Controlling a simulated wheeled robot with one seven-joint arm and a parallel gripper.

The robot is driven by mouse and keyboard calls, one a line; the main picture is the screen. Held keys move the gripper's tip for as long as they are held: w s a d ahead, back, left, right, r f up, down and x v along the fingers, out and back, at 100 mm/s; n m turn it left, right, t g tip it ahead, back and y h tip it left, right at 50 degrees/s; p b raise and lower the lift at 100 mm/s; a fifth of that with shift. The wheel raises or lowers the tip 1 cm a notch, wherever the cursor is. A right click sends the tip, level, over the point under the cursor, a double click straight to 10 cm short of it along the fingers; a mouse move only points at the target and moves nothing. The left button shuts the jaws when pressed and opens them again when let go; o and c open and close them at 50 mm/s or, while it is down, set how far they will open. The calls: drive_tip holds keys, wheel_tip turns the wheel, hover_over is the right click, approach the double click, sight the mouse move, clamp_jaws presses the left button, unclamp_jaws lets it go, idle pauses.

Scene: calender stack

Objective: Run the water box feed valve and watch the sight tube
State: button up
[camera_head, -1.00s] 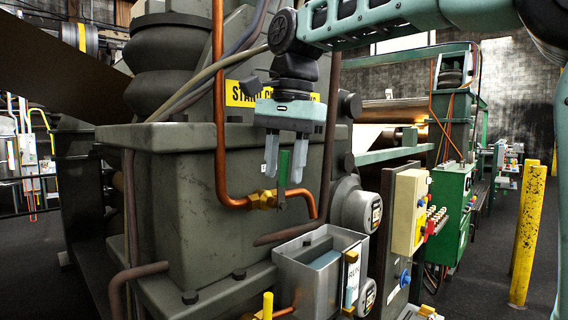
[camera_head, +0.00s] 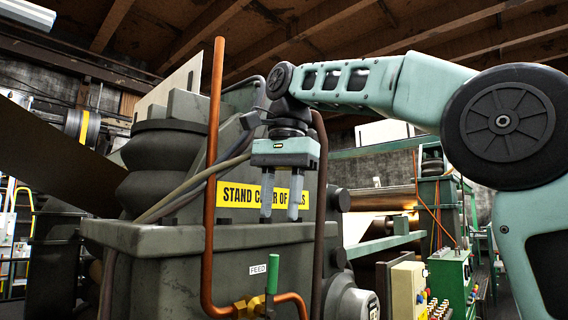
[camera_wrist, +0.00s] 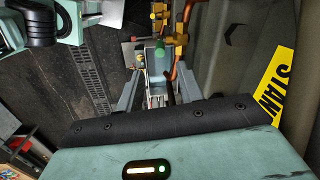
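The feed valve has a brass body (camera_head: 248,306) on a copper pipe, with an upright green handle (camera_head: 272,273). A small FEED label (camera_head: 258,269) sits beside it. My gripper (camera_head: 279,217) points down above the handle, apart from it, its two pale fingers spread with nothing between them. In the wrist view, the green handle end (camera_wrist: 160,49) shows beyond the spread fingers, near brass fittings (camera_wrist: 177,42). A grey box, likely the water box (camera_wrist: 155,85), shows between the fingers. The water box and sight tube are below the head view; I cannot make out the tube's level.
The tall copper pipe (camera_head: 211,180) rises left of my gripper. The dark machine stand with a yellow sign (camera_head: 235,195) is close behind it. A cream control box (camera_head: 408,288) and green cabinet (camera_head: 448,280) stand to the right.

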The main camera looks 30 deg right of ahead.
wheel_tip(320, 180, up, 6)
drive_tip(key=p, duration=0.2)
drive_tip(key=shift+s+d+r+p, duration=0.25)
drive_tip(key=shift+p, duration=0.05)
drive_tip(key=shift+c, duration=0.3)
